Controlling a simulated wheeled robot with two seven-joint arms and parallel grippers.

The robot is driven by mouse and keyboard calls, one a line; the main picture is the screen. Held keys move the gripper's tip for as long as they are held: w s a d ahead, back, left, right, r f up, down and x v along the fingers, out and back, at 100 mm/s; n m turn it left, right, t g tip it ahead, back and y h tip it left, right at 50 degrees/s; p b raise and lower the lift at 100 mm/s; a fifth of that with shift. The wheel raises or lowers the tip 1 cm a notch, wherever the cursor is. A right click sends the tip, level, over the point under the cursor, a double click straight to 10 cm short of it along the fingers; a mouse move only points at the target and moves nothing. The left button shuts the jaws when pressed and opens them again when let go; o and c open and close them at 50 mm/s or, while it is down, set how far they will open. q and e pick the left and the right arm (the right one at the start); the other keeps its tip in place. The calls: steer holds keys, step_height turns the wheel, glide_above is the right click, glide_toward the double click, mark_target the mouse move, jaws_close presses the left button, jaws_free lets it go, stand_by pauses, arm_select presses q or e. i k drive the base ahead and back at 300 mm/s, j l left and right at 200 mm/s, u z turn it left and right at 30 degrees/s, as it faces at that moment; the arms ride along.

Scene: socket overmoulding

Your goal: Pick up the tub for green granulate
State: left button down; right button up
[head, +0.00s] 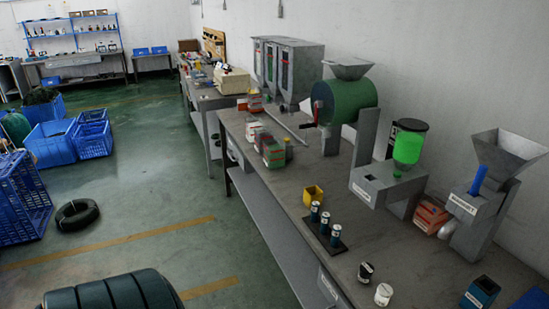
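A small open yellow tub (313,195) stands upright on the grey workbench (345,245), near its front edge. The hopper sits on a grey metal housing (385,183). The tub stands apart from the dispenser. Neither of my grippers is in view.
A dark rack with several blue-labelled cylinders (325,221) stands just in front of the tub. A black cup (365,272) and a white cup (383,294) stand nearer. A green drum with a crank (345,102) stands behind.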

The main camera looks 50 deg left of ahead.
mark_target(273, 149)
steer(key=u, duration=1.65)
